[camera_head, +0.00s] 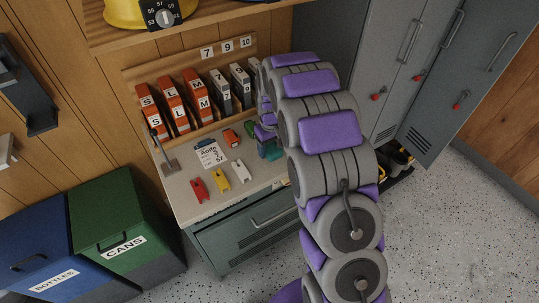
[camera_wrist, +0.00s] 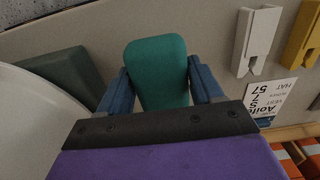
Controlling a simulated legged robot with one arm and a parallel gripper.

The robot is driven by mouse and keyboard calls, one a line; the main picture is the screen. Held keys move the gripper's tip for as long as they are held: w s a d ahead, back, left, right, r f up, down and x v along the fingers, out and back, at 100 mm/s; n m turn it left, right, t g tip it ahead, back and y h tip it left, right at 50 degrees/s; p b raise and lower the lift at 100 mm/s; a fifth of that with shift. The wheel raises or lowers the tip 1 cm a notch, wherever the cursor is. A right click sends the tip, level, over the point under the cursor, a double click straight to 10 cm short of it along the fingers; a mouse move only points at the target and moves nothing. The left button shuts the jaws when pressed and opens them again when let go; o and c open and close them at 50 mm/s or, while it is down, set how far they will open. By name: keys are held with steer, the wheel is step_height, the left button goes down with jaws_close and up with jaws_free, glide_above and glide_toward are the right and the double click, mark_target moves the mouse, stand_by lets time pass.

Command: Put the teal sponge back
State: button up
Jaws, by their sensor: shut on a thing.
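The teal sponge (camera_wrist: 156,72) sits between the two blue fingers of my gripper (camera_wrist: 161,76) in the wrist view, and the gripper is shut on it. In the head view the sponge (camera_head: 272,152) shows as a small teal patch at the right end of the worktop (camera_head: 208,194), partly hidden by my arm. I cannot tell whether the sponge touches the worktop.
A dark green block (camera_wrist: 68,72) and a large pale round thing (camera_wrist: 32,130) lie left of the sponge. Red (camera_head: 199,190), yellow (camera_head: 220,181) and white (camera_head: 242,171) clips and a note (camera_head: 211,154) lie on the worktop. Labelled binders (camera_head: 173,105) stand behind.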

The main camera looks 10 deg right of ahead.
mark_target(273, 153)
steer(key=f, duration=0.3)
steer(key=shift+d+f+b, duration=0.15)
steer(key=shift+d+b, duration=0.2)
steer(key=shift+a, duration=0.8)
steer(key=shift+s+f, duration=0.1)
steer(key=o, duration=0.8)
steer(key=shift+d, duration=0.2)
steer(key=shift+o, duration=1.4)
steer(key=shift+d+f, duration=0.1)
steer(key=shift+d, duration=0.2)
steer(key=shift+o, duration=0.2)
